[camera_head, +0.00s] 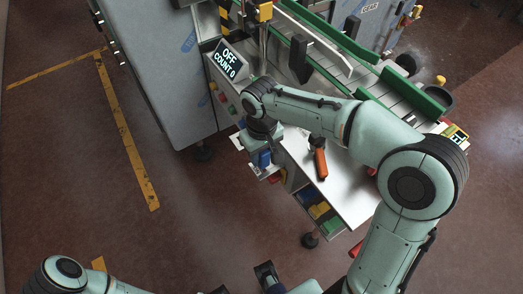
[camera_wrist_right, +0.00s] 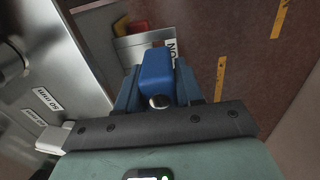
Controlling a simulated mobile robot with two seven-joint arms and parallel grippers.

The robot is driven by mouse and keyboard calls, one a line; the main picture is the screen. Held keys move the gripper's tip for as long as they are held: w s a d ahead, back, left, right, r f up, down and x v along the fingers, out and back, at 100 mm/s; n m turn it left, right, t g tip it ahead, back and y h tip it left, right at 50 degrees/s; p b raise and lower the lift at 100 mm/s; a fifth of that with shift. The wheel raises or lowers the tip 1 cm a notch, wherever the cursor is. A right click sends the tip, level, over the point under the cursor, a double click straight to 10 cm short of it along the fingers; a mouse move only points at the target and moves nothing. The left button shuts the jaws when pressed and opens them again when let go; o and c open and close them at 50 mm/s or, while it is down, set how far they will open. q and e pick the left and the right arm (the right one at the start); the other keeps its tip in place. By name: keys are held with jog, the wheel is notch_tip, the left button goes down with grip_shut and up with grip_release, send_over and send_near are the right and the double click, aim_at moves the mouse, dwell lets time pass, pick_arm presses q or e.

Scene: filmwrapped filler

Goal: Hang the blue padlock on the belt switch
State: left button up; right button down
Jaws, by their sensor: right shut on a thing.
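The blue padlock (camera_wrist_right: 156,70) is held between the fingers of my right gripper (camera_wrist_right: 158,92) in the right wrist view. A round metal part shows at the near end of its body; the rest of the shackle is not clear. In the head view my right gripper (camera_head: 263,150) is beside the front of the machine, below the control panel (camera_head: 223,92), and largely hidden by its own wrist. Metal panels with labels (camera_wrist_right: 47,98) stand left of the gripper in the wrist view. I cannot tell which part is the belt switch. Dark parts at the bottom edge may be my left gripper (camera_head: 244,282).
A display (camera_head: 231,62) reads OFF, COUNT 0. An orange-handled tool (camera_head: 320,164) lies on the steel table (camera_head: 352,200). Coloured items (camera_head: 318,210) sit on a shelf beneath. A conveyor with green rails (camera_head: 330,35) runs behind my right arm. The floor at left is clear.

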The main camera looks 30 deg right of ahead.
jog(key=shift+f+b, duration=0.75)
jog(key=shift+f, duration=0.5)
jog(key=shift+f, duration=0.35)
dwell(0.3)
jog(key=c, duration=0.6)
grip_release()
jog(key=shift+c, duration=0.2)
notch_tip(320, 180, up, 13)
jog(key=p, duration=0.2)
jog(key=shift+r+p, duration=0.2)
jog(key=shift+p, duration=0.1)
